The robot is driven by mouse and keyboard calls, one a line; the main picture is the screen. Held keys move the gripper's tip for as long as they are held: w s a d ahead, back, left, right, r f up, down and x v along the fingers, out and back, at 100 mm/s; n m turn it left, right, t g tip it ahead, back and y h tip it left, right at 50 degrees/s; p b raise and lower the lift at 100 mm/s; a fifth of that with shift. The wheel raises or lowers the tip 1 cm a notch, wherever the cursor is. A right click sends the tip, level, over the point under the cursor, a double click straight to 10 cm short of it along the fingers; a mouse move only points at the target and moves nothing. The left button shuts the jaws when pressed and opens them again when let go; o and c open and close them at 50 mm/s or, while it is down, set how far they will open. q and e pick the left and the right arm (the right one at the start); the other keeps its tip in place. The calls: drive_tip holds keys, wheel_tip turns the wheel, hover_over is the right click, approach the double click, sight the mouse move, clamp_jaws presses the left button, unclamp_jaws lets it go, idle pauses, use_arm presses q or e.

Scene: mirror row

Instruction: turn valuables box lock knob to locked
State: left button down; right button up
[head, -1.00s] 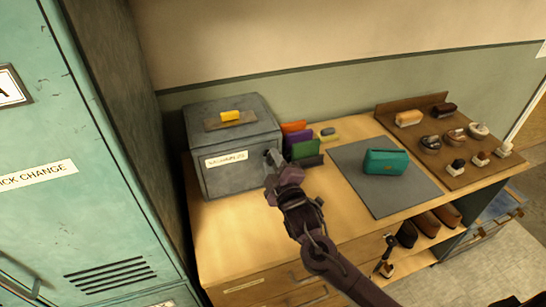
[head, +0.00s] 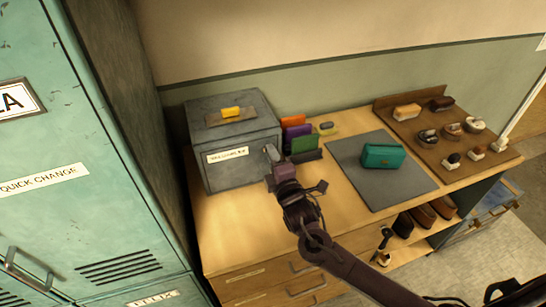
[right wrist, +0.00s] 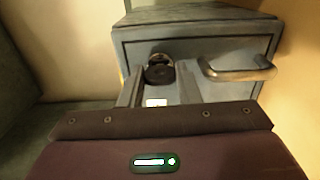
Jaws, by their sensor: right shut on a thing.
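The valuables box (head: 240,172) is a grey metal box with a white label (head: 228,155) on its front. It stands at the left end of the wooden counter. My right gripper (head: 271,156) is at the right part of the box front. In the right wrist view, the gripper's two fingers (right wrist: 160,90) are on either side of a dark round lock knob (right wrist: 160,73) with a metal ring, shut on it. A bar handle (right wrist: 236,69) is beside the knob on the box face. The head view hides the knob behind the gripper. My left gripper is not in view.
Coloured wallets (head: 298,137) stand close right of the box. A teal case (head: 383,156) lies on a grey mat (head: 378,190). A brown board (head: 470,168) with several small items is further right. A teal locker (head: 70,130) stands close on the left.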

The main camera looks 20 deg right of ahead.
drive_tip(key=o, duration=1)
drive_tip(key=s+b, duration=0.2)
drive_tip(key=s, duration=0.5)
drive_tip(key=shift+s, duration=0.4)
drive_tip(key=shift+f, duration=0.1)
